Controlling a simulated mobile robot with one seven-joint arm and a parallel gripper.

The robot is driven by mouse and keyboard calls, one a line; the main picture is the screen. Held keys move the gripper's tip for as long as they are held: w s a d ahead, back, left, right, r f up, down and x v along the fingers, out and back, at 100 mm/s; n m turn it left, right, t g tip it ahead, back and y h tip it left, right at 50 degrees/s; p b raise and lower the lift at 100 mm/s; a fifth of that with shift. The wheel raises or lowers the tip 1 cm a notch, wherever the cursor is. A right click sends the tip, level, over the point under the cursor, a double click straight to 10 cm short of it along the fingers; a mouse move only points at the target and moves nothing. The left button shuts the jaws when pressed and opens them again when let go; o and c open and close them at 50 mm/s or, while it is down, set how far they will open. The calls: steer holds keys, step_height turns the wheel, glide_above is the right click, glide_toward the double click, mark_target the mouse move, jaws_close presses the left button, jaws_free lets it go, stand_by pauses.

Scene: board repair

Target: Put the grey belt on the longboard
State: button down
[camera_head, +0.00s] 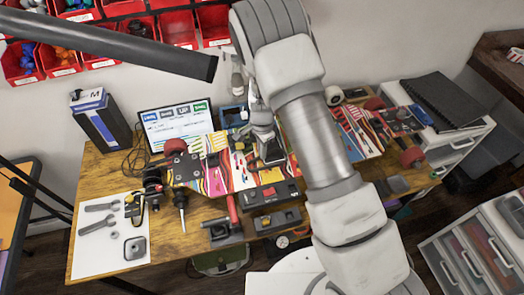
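The longboard (217,180) lies across the workbench, its colourful striped underside facing up. Its truck with dark red wheels (175,146) is at the left end, and another truck (400,120) is at the right end. My arm crosses in front of the board and hides part of its middle. My gripper (266,150) points down over the middle of the board, close to a dark block-like part (272,152). The fingers are too small and blurred to tell whether they hold anything. I cannot pick out the grey belt with certainty.
The wooden workbench (105,170) holds a white mat (90,250) with wrenches, screwdrivers, a red-handled tool (232,212) and dark boxes (270,196) in front of the board.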

steer(key=shift+f+b, duration=0.35)
steer(key=shift+b, duration=0.05)
stand_by(0.4)
steer(key=c, duration=1)
jaws_free()
steer(key=shift+c, duration=1)
steer(key=shift+r, duration=0.1)
steer(key=shift+r+p, duration=2.35)
steer(key=shift+r, duration=1.4)
